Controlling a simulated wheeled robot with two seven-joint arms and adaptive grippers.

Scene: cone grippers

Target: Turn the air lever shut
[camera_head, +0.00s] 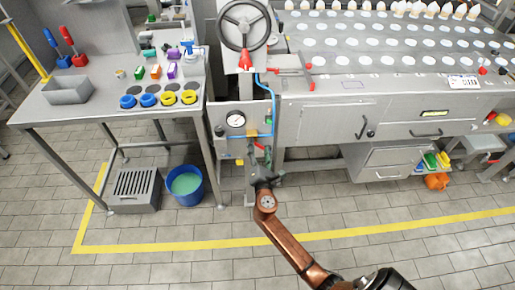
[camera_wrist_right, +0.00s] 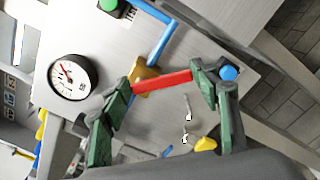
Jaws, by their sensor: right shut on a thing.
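The air lever (camera_wrist_right: 163,82) is a short red bar on a brass valve (camera_wrist_right: 146,73), in line with a blue pipe (camera_wrist_right: 160,45). In the right wrist view it lies across the pipe's direction, tilted slightly up to the right. My right gripper (camera_wrist_right: 165,88) has its green fingers at either end of the red bar and is shut on it. In the head view the right gripper (camera_head: 262,172) is in front of the panel, just below the small red lever (camera_head: 259,146), and partly hides the area behind it. My left gripper is not in view.
A pressure gauge (camera_head: 236,120) sits on the panel beside the lever; it also shows in the wrist view (camera_wrist_right: 73,82). A handwheel (camera_head: 243,25) stands above. A blue bucket (camera_head: 186,185) and a slotted grey box (camera_head: 136,188) are on the floor left. The floor in front is clear.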

